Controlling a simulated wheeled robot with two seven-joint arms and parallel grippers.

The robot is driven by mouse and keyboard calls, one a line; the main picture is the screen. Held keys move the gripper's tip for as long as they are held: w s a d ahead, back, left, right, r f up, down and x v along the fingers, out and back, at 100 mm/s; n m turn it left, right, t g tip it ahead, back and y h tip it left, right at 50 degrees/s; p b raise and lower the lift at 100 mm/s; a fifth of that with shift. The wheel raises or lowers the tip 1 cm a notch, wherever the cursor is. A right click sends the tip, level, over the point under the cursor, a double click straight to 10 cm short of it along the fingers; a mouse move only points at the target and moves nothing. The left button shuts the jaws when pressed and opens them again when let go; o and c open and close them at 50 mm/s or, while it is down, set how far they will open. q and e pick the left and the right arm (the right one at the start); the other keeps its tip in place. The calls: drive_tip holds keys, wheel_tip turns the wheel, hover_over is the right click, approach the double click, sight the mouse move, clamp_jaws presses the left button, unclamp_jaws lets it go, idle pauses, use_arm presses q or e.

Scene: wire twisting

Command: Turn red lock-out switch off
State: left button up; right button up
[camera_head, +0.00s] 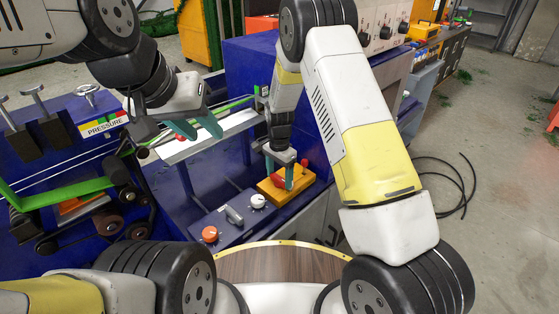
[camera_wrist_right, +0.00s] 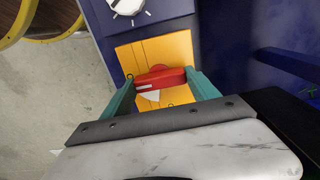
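The red lock-out switch (camera_wrist_right: 160,79) sits on a yellow-orange plate (camera_wrist_right: 180,48) on the blue machine's front panel. In the head view the plate (camera_head: 270,191) also shows, with the switch (camera_head: 277,182) partly hidden by my gripper. My right gripper (camera_wrist_right: 160,80) is over the plate, one finger near each end of the red handle. Its fingers are apart; the right finger looks very close to the handle, and I cannot tell if it touches. In the head view my right gripper (camera_head: 282,172) points down at the switch. My left gripper (camera_head: 198,130) is open and empty, above a pale metal rail.
A white knob (camera_head: 257,201), a grey handle (camera_head: 232,214) and an orange-red button (camera_head: 210,234) sit on the panel left of the switch. A black cable (camera_head: 462,190) lies on the floor at right.

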drive_tip(key=c, duration=0.4)
drive_tip(key=n, duration=0.8)
drive_tip(key=shift+n, duration=0.3)
drive_tip(key=n, duration=0.4)
drive_tip(key=shift+n, duration=2.7)
drive_tip(key=o, duration=1.3)
